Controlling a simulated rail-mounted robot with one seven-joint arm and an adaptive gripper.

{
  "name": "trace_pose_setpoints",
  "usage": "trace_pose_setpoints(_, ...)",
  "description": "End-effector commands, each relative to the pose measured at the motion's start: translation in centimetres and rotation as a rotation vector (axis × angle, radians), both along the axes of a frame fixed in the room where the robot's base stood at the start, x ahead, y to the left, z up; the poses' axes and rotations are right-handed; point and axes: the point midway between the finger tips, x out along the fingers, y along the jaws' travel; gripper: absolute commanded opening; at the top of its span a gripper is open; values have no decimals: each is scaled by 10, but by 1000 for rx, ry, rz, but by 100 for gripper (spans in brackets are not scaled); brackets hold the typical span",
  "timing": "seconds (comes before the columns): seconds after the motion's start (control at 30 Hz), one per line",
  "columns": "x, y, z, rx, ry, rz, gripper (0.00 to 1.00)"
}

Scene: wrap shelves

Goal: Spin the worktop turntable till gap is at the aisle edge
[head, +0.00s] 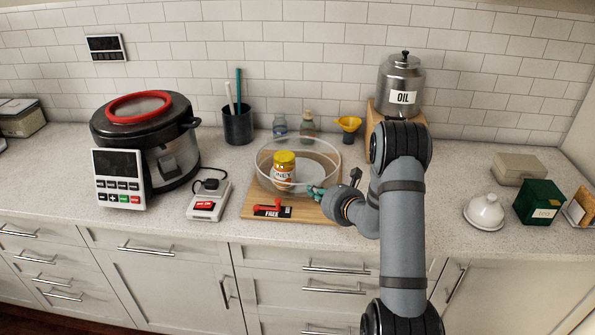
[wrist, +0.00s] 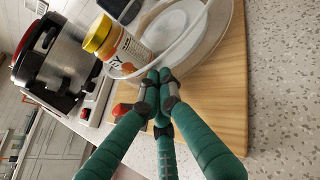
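The turntable (head: 325,178) is a round tray with a clear wall, set on a wooden board (head: 230,213). A honey jar (head: 284,168) with a yellow lid stands inside it; the jar also shows in the wrist view (wrist: 118,45). My gripper (head: 314,191), with green fingers, is at the tray's front right wall. In the wrist view, its fingertips (wrist: 157,82) are together at the clear rim (wrist: 190,45). I cannot tell if they touch it, and they hold nothing visible. The gap in the wall cannot be made out clearly.
A red lever (head: 268,208) with a label reading FREE is at the board's front. A scale-like device (head: 208,203) and a large cooker (head: 165,150) stand left. Bottles (head: 308,125) and a yellow funnel (head: 348,124) stand behind. The oil canister (head: 402,80) is behind my arm.

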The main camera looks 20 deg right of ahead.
Motion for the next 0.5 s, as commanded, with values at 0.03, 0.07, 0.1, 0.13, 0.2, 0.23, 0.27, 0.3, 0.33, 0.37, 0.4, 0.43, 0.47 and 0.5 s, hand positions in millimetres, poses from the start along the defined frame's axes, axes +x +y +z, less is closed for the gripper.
trace_pose_setpoints(0.03,1,0,1,1,-4,-3,0)
trace_pose_setpoints(0.07,0,0,1,1,-4,-3,0)
trace_pose_setpoints(0.1,0,0,1,0,-3,-3,0)
trace_pose_setpoints(0.13,0,0,1,0,-3,-3,0)
trace_pose_setpoints(0.2,0,0,1,0,-2,-3,0)
trace_pose_setpoints(0.23,0,0,1,0,-2,-3,0)
trace_pose_setpoints(0.27,0,0,1,0,-2,-3,0)
trace_pose_setpoints(0.3,0,0,1,0,-1,-3,0)
trace_pose_setpoints(0.33,0,0,0,0,-1,-2,0)
trace_pose_setpoints(0.37,0,0,0,0,-1,-2,0)
trace_pose_setpoints(0.4,0,1,0,0,0,-2,0)
trace_pose_setpoints(0.43,0,2,0,1,0,-1,0)
trace_pose_setpoints(0.47,0,3,0,1,0,-1,0)
trace_pose_setpoints(0.5,1,5,0,1,1,0,0)
